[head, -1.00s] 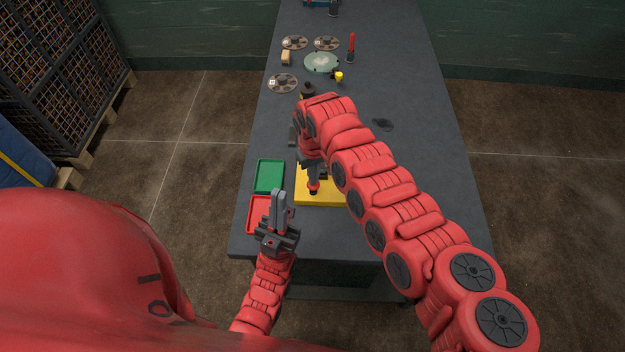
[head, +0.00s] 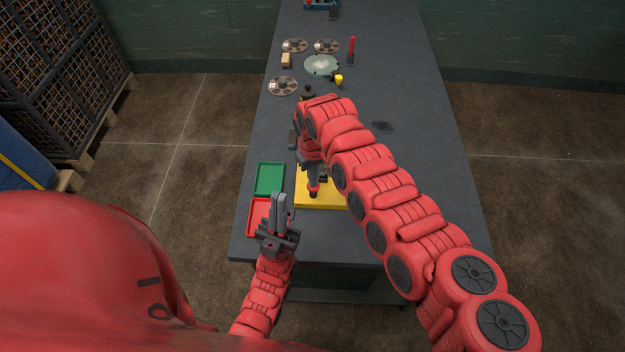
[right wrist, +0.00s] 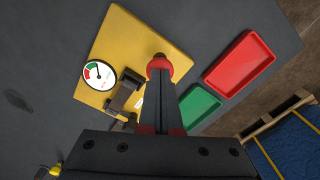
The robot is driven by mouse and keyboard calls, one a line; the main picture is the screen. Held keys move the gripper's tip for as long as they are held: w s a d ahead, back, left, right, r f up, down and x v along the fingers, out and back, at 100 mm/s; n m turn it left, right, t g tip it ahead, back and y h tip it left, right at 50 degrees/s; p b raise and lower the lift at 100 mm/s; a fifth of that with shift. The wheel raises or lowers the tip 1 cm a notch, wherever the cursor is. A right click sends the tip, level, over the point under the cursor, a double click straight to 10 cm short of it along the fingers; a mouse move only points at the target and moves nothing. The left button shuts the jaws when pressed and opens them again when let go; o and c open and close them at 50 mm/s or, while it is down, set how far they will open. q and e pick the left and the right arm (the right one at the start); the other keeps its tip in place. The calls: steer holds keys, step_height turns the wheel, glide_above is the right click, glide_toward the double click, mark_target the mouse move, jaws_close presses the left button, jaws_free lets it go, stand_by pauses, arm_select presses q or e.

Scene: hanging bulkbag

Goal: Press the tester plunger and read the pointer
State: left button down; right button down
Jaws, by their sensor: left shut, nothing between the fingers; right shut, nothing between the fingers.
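The tester is a yellow base (head: 322,199) on the dark table, largely under my right arm in the head view. In the right wrist view its yellow plate (right wrist: 128,40) carries a round white dial (right wrist: 100,74) with red and green zones. The pointer is too small to read surely. A red round plunger part (right wrist: 158,67) with a dark end stands at the plate's edge. My right gripper (right wrist: 162,82) is shut and empty, its tips at the red part; I cannot tell whether they touch. My left gripper (head: 281,198) is shut and empty, pointing up beside the red tray.
A green tray (head: 270,180) and a red tray (head: 257,218) lie left of the tester. The table's right side is mostly clear.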

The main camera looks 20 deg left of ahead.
step_height(320, 180, up, 5)
steer(key=shift+p, duration=1.25)
step_height(320, 180, up, 2)
steer(key=shift+r+p, duration=0.25)
steer(key=shift+p, duration=0.15)
